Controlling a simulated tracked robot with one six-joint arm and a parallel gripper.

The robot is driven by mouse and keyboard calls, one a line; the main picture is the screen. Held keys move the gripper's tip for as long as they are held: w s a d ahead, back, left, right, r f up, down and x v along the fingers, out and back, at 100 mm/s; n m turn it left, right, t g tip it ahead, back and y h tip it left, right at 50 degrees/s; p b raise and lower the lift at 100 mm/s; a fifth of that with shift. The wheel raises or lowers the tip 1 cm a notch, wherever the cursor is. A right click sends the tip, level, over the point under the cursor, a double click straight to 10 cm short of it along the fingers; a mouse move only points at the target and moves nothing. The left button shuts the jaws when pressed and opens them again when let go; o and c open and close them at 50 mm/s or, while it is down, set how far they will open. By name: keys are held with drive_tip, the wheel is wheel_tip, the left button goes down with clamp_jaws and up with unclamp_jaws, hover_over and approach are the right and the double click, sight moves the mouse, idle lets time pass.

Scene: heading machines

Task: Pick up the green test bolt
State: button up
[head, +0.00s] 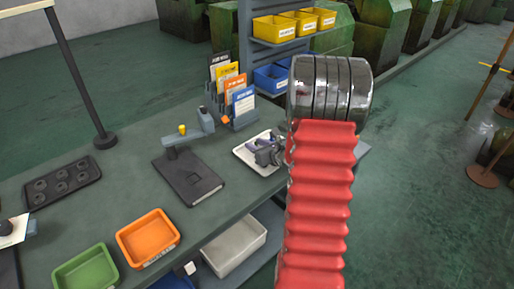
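I cannot make out a green bolt anywhere in the head view. A small white tray (245,153) lies on the bench, left of my red bellows-covered arm. A small grey mechanical shape (266,151), which seems to be my gripper, shows over the tray, partly hidden by the arm. Its fingers are too small and dark to tell whether they are open or hold anything. What lies in the tray under it is hidden.
The bench holds a dark plate fixture (188,178) with a yellow-topped arm, a card rack (241,108), a black tray with round recesses (62,183), an orange bin (148,238) and a green bin (86,272). A post (78,75) stands at the back left.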

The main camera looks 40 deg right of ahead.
sight(256, 142)
drive_tip(key=shift+c, duration=0.2)
clamp_jaws()
drive_tip(key=shift+r, duration=0.1)
idle(0.4)
drive_tip(key=shift+r, duration=4.95)
